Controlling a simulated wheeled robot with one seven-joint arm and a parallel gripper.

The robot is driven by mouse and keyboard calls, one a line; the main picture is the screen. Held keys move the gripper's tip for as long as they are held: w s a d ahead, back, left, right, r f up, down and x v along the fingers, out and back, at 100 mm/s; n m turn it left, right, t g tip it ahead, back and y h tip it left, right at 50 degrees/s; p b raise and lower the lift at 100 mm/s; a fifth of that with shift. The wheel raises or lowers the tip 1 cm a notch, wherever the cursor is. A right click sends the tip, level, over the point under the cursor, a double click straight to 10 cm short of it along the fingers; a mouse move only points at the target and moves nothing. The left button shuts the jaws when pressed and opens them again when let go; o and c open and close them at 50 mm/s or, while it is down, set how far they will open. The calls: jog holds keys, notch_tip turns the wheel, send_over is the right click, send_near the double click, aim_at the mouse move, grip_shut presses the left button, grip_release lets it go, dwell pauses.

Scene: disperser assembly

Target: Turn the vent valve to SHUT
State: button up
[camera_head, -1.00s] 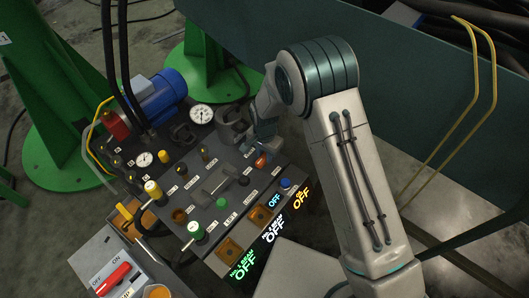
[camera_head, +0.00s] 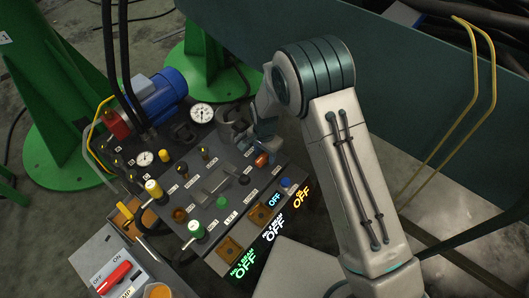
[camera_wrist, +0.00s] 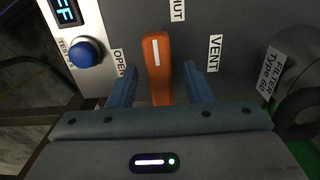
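The vent valve handle (camera_wrist: 158,70) is an orange lever with a white line, in the middle of the wrist view. Its white-marked end points up toward the partly cut-off "SHUT" label (camera_wrist: 178,8). The "OPEN" label (camera_wrist: 119,62) is to its left and the "VENT" label (camera_wrist: 214,53) to its right. My gripper (camera_wrist: 160,84) is open, with one finger on each side of the lever and a visible gap on both sides. In the head view the orange valve (camera_head: 262,160) sits just below my gripper (camera_head: 264,140); the fingertips are hard to make out there.
A blue button (camera_wrist: 86,52) is left of the valve in the wrist view. A dark filter housing (camera_wrist: 302,85) is at the right. In the head view the panel also carries a pressure gauge (camera_head: 202,113), a green knob (camera_head: 196,229) and a yellow knob (camera_head: 153,188).

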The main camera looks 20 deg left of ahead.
aim_at(265, 155)
notch_tip(265, 155, up, 14)
jog(key=p, duration=0.4)
jog(key=shift+f, duration=0.1)
dwell(0.5)
